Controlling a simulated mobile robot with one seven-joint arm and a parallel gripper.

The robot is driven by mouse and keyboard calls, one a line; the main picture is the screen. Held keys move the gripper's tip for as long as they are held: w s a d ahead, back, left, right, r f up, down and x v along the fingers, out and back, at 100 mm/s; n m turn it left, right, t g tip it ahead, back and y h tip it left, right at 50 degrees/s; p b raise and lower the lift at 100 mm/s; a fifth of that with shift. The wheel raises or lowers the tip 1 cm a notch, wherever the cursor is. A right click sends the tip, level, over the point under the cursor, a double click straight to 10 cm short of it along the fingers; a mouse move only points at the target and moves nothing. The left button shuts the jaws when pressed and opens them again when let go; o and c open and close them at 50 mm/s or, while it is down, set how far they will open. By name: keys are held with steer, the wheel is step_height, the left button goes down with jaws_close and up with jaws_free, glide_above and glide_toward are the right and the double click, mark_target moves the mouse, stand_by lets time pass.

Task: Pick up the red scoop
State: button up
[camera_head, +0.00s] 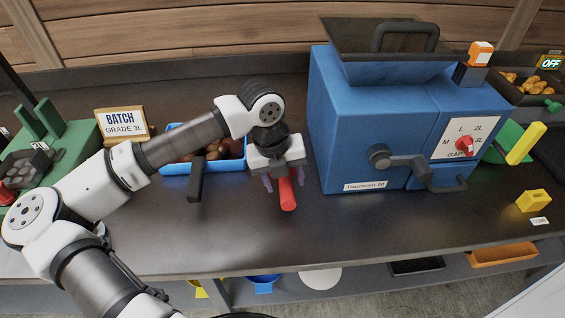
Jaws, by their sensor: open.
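The red scoop shows as a red handle (287,194) on the dark counter, left of the blue machine. Its far end is hidden under my gripper. My gripper (284,182) points down over the scoop with its jaws open, and its purple-tinted fingers stand at the two sides of the red handle. I cannot tell whether the fingers touch it.
The blue machine (365,130) stands close to the right. A batch sign (124,123) stands behind my arm. The front counter is clear.

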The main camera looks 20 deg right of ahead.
jaws_close()
steer(key=shift+r, duration=0.1)
step_height(320, 180, up, 10)
steer(key=shift+f+b, duration=0.1)
steer(key=shift+b, duration=0.55)
